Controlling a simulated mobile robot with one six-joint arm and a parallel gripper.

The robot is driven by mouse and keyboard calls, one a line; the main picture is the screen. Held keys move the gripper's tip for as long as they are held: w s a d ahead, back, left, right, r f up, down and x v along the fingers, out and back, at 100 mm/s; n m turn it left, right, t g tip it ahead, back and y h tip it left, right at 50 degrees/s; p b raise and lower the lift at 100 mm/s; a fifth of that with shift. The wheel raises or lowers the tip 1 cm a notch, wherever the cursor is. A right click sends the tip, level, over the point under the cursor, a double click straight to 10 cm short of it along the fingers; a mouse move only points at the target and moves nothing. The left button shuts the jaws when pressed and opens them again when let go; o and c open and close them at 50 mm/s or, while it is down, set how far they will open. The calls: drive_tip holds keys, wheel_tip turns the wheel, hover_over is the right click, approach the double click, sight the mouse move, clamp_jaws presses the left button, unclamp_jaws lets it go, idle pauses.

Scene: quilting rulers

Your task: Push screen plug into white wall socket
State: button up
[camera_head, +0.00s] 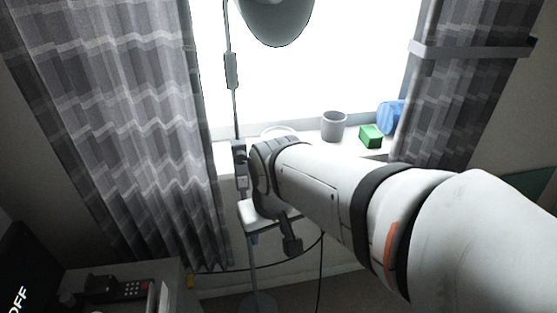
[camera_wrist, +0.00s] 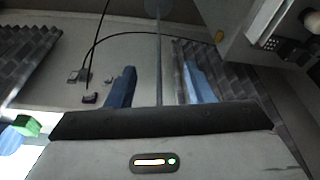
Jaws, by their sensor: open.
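My gripper (camera_head: 272,242) reaches down below the window sill in the head view. In the wrist view its two bluish fingers (camera_wrist: 160,84) stand wide apart, and nothing is held between them. A small dark plug-like piece (camera_wrist: 88,98) sits at the end of a black cable, left of the fingers and apart from them. A pale socket-like plate (camera_wrist: 79,76) is close by on the wall. These are too small to tell for certain which is the screen plug or whether any plug is seated. The head view does not show them clearly.
A lamp pole (camera_wrist: 158,55) stands behind the gap between my fingers. Grey curtains (camera_head: 110,120) flank the window. The sill (camera_head: 310,151) bears a grey cup (camera_head: 333,126), a green block (camera_head: 370,136) and a blue object (camera_head: 391,117). A desk (camera_head: 171,268) with a phone is lower left.

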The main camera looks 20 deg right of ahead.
drive_tip(key=o, duration=0.3)
drive_tip(key=w+d+f+m+t+h+b, duration=0.1)
drive_tip(key=w+d+f+t+h+b, duration=0.1)
drive_tip(key=w+d+f+b, duration=0.7)
drive_tip(key=w+d+f+t, duration=0.1)
drive_tip(key=w+d+f, duration=0.2)
drive_tip(key=w, duration=0.1)
drive_tip(key=shift+d+f+m+t, duration=0.15)
drive_tip(key=shift+f+m+t, duration=0.1)
drive_tip(key=shift+m+t, duration=0.05)
drive_tip(key=w+d+f+m+t+h+b, duration=0.1)
drive_tip(key=w+d+f+t+b, duration=0.3)
drive_tip(key=d+f+b, duration=0.55)
drive_tip(key=w+d+f+t+b, duration=0.45)
drive_tip(key=d+f+b, duration=0.25)
drive_tip(key=d+f, duration=0.55)
drive_tip(key=shift+t, duration=0.25)
drive_tip(key=shift+f+b+x, duration=0.2)
drive_tip(key=shift+b+x, duration=0.4)
drive_tip(key=shift+x, duration=2.95)
drive_tip(key=c, duration=0.8)
drive_tip(key=o, duration=0.8)
drive_tip(key=shift+s, duration=0.1)
